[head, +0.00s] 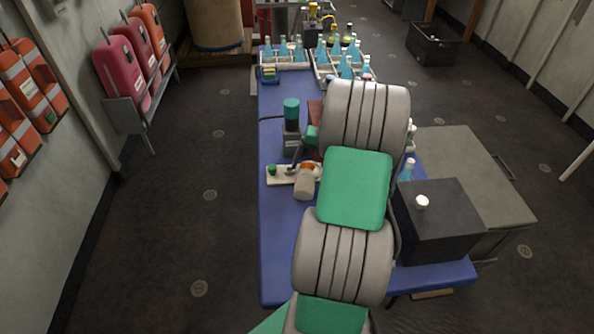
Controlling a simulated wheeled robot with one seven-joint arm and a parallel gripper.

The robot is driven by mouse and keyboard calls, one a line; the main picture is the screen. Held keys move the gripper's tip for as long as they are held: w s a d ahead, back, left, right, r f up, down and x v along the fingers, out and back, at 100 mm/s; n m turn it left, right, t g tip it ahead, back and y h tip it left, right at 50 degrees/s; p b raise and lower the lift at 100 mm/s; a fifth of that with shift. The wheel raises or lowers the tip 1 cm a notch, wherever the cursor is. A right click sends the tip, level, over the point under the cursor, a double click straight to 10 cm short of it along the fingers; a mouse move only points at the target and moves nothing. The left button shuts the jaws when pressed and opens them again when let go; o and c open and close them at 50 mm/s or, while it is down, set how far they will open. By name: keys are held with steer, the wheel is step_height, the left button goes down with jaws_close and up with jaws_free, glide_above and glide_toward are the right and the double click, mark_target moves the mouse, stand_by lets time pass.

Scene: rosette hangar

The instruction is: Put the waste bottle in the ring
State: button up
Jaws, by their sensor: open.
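My own arm runs up the middle of the head view and covers much of the table. My gripper cannot be made out; it appears hidden behind the arm links. An orange ring-like part (309,167) shows at a small white base (281,175) left of the arm, partly covered by a pale cylinder (305,186). I cannot tell whether this is the task's ring. Several bottles with blue liquid (346,68) stand in trays at the far end. One blue bottle (407,170) stands right of the arm. I cannot tell which is the waste bottle.
The blue table (280,245) is bare at its near left. A dark box (440,222) with a white knob stands at its near right. A green-topped device (291,115) stands left of the arm. A grey cabinet (465,165) is beside the table, right. Floor is open left.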

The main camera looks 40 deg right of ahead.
mark_target(308, 179)
steer(key=x, duration=0.4)
steer(key=s+x, duration=0.1)
steer(key=x, duration=0.2)
steer(key=shift+w+a+f, duration=0.1)
steer(key=c, duration=1.7)
